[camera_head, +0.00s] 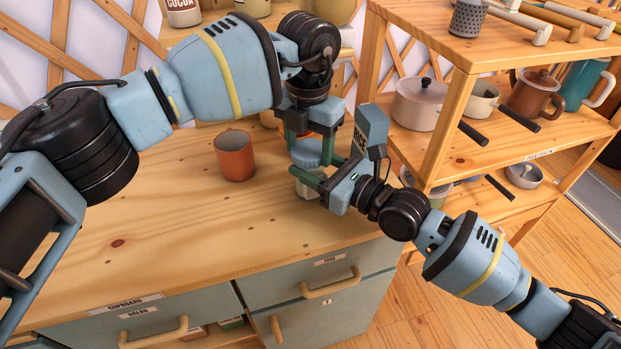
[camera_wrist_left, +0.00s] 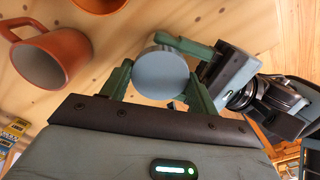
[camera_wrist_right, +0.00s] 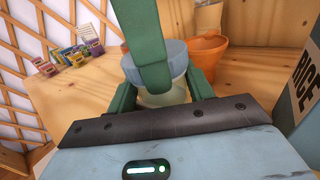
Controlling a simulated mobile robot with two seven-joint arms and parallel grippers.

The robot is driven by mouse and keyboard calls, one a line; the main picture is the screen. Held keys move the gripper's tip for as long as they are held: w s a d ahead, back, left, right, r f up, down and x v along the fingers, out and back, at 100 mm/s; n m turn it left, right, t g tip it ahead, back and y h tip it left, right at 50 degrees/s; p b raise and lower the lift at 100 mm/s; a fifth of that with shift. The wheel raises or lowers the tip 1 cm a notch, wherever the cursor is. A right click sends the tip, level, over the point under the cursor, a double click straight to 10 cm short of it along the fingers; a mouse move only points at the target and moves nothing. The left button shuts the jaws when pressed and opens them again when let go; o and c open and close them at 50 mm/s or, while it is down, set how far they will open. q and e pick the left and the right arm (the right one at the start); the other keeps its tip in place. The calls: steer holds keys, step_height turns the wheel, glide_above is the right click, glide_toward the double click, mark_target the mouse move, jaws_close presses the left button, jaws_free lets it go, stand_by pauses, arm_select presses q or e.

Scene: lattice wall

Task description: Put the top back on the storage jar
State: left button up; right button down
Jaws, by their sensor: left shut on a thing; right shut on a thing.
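The storage jar (camera_head: 305,187) stands upright near the right end of the wooden counter, its pale body also showing in the right wrist view (camera_wrist_right: 163,98). Its round blue-grey top (camera_head: 306,153) is level over the jar's mouth; I cannot tell whether it touches the rim. My left gripper (camera_head: 308,141) comes from above and is shut on the top, whose face fills the space between the fingers in the left wrist view (camera_wrist_left: 161,76). My right gripper (camera_head: 312,180) comes from the right and is shut around the jar's body. A left finger hides part of the top in the right wrist view.
An orange mug (camera_head: 235,156) stands left of the jar. An orange pot (camera_wrist_right: 207,52) stands behind it. A blue-grey box labelled RICE (camera_head: 371,129) is close beside my right gripper. A shelf (camera_head: 450,120) with pots rises at right. The counter's front left is clear.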

arm_select(q)
steer(key=shift+m, duration=0.9)
stand_by(0.3)
steer(key=o, duration=1.1)
steer(key=shift+r, duration=2.25)
steer(key=shift+c, duration=0.5)
